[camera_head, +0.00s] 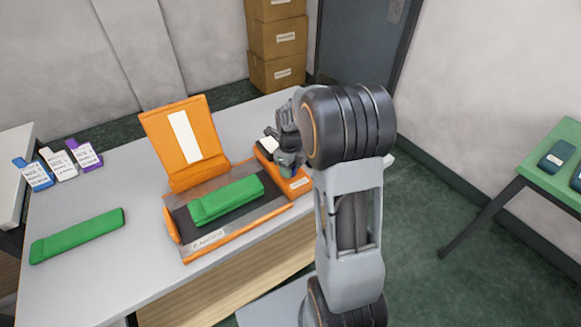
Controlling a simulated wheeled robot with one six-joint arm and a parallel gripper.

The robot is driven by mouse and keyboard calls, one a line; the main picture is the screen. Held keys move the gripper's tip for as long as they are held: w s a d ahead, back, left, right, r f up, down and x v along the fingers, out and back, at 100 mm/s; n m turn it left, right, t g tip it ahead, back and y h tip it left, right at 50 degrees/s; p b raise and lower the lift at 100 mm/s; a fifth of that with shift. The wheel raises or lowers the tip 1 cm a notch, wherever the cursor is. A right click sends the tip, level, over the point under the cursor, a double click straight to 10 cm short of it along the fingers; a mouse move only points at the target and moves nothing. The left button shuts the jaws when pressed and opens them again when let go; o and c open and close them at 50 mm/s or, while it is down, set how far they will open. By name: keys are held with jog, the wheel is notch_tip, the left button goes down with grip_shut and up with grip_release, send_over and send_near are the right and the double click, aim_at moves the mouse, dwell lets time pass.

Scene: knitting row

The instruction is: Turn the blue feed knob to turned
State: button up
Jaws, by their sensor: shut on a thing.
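An orange machine (238,233) stands on the grey table, with its orange lid (158,135) raised at the back and a white strip on it. A green block (228,199) lies on its dark bed. My gripper (287,165) points down at the orange housing (296,186) at the machine's right end. It is shut at the top of this housing. The blue feed knob cannot be made out; my gripper and arm cover that spot. Its turn angle cannot be told.
A second green block (77,236) lies on the table (110,280) at the left front. Blue, white and purple tagged items (60,164) stand at the far left. Cardboard boxes (277,38) are stacked behind. A green table (545,135) stands at the right, with clear floor between.

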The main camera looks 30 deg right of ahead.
jog(key=shift+r, duration=0.1)
jog(key=o, duration=0.9)
notch_tip(320, 180, up, 14)
jog(key=shift+f, duration=0.15)
dwell(0.7)
